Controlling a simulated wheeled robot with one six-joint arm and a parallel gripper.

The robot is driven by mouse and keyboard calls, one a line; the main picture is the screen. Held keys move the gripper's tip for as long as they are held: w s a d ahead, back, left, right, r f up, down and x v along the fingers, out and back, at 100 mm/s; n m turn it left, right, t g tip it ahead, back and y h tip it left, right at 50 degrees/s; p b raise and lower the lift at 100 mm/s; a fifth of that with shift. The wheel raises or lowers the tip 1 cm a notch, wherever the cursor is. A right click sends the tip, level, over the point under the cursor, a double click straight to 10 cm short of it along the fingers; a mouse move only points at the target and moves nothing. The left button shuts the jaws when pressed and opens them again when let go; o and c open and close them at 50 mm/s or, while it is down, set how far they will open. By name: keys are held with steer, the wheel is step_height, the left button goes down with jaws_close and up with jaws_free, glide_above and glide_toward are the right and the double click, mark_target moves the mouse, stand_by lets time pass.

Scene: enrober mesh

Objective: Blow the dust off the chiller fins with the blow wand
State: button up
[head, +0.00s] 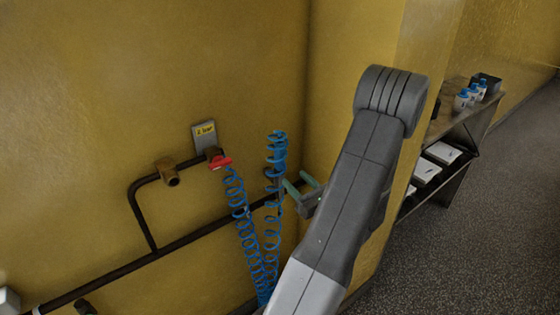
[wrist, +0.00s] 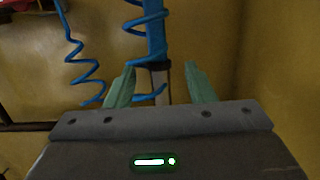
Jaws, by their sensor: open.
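My gripper (head: 298,181) is open, with two green fingers pointing at the wall fittings. A blue upright piece with a grey lower part, which looks like the blow wand (head: 277,147), hangs by the wall just beyond the fingertips. In the wrist view, the wand (wrist: 156,35) stands between the open fingers (wrist: 160,68), nearer the left one. I cannot tell whether it touches either finger. A blue coiled hose (head: 242,212) runs beside it, and its lower end is hidden behind my arm. No chiller fins can be made out.
A dark pipe (head: 105,266) runs along the yellow wall, with a red valve handle (head: 221,162) and a "2 bar" sign (head: 204,134). A yellow wall corner is close right of the gripper. A shelf (head: 455,125) with bottles stands farther right beside open floor (head: 455,240).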

mark_target(276, 160)
steer(key=x, duration=0.5)
steer(key=shift+w+a+p, duration=0.15)
steer(key=shift+p, duration=0.25)
steer(key=p+x, duration=0.1)
steer(key=x, duration=0.4)
steer(key=shift+s+r+p, duration=0.2)
steer(key=shift+r+p, duration=0.15)
steer(key=shift+r, duration=0.05)
steer(key=shift+w+a, duration=0.2)
steer(key=shift+w, duration=0.1)
jaws_close()
